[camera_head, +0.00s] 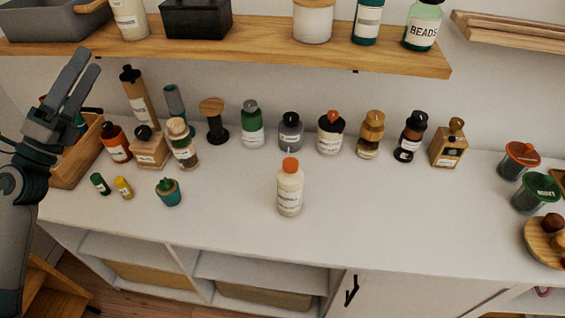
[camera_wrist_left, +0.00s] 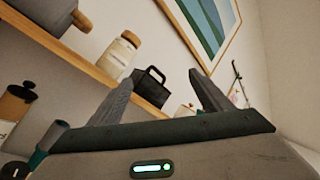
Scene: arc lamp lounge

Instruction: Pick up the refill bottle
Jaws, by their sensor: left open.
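A cream bottle with an orange cap (camera_head: 289,190), likely the refill bottle, stands upright and alone near the middle of the white cabinet top. Its label is too small to read. My left gripper (camera_head: 82,66) is raised at the far left, fingers pointing up, well away from that bottle. It is open and empty; its two spread fingers also show in the left wrist view (camera_wrist_left: 158,80), facing the shelf and wall. The cream bottle is not seen there. My right gripper is not in view.
Several bottles and jars, including a green one (camera_head: 252,125), line the back of the cabinet top (camera_head: 370,215). A small potted cactus (camera_head: 168,193) stands left of the cream bottle. A wooden shelf (camera_head: 250,57) overhangs the back. Room around the cream bottle is clear.

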